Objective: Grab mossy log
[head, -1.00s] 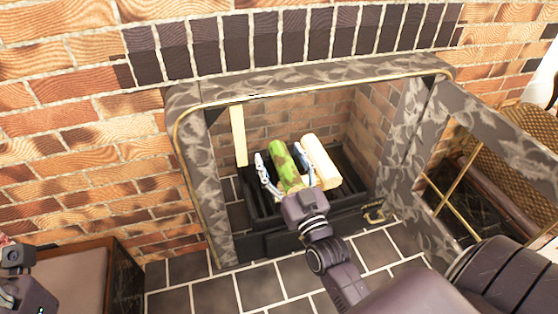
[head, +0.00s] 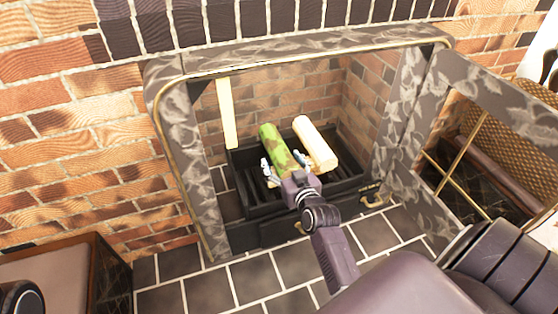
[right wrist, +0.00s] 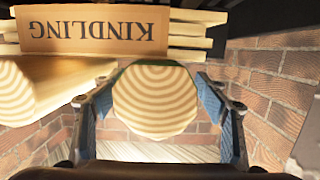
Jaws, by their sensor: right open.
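The mossy log (head: 276,142), green with brown patches, lies in the black grate inside the fireplace. My right gripper (head: 283,167) is open at its near end, with one finger on each side of it. In the right wrist view, the log's pale ringed end (right wrist: 155,100) fills the space between the blue-padded fingers of my right gripper (right wrist: 155,88). My left gripper's fingers are not in view.
A pale log (head: 315,143) lies close on the right of the mossy log. The black grate (head: 243,203) surrounds both. The fireplace door (head: 462,140) stands open at the right. A kindling bundle (right wrist: 95,30) shows upside down in the wrist view.

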